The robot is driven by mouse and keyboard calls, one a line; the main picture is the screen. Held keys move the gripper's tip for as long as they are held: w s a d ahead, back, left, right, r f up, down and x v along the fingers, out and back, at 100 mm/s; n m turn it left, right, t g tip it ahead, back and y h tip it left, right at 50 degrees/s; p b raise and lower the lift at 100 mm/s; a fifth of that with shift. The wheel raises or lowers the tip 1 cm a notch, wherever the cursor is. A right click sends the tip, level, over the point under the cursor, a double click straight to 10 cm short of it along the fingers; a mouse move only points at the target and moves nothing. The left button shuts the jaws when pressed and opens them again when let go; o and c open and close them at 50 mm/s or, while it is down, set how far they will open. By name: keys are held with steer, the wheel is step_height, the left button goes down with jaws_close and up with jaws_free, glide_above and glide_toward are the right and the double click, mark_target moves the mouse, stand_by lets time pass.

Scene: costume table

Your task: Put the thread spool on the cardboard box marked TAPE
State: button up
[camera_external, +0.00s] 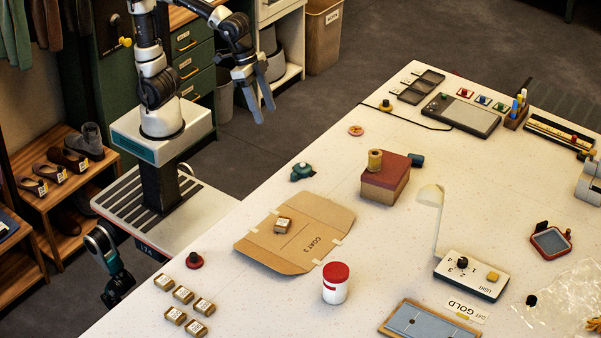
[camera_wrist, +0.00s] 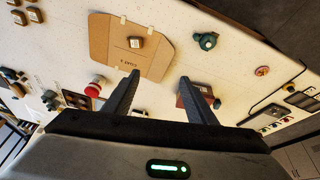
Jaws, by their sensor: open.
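A yellow-brown spool (camera_external: 375,160), which looks like the thread spool, stands on a box with a dark red lid (camera_external: 396,165) in the external view. In the wrist view, my right finger partly hides the red box (camera_wrist: 186,97); I cannot make out the spool there. Several small labelled cardboard boxes (camera_external: 182,295) stand at the table's front left, and another small box (camera_external: 283,225) lies on a flat cardboard sheet (camera_external: 312,245). Their labels are too small to tell which reads TAPE. My gripper (camera_external: 265,114) is open and empty, off the table's far left edge; its fingers (camera_wrist: 159,77) frame the wrist view.
A teal object (camera_external: 302,172) and a red-lidded white jar (camera_external: 336,284) stand near the sheet. A tall lamp (camera_external: 432,205) rises right of the red box. A dark cable (camera_external: 415,119) crosses the back. The table between the teal object and red box is clear.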

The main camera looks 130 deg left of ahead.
steer(key=s+d+m, duration=0.1)
steer(key=s+d, duration=0.1)
steer(key=s, duration=0.4)
steer(key=s+d+m+t, duration=0.1)
steer(key=s+d, duration=0.2)
steer(key=s, duration=0.4)
steer(key=shift+d+r, duration=0.35)
steer(key=shift+r, duration=0.05)
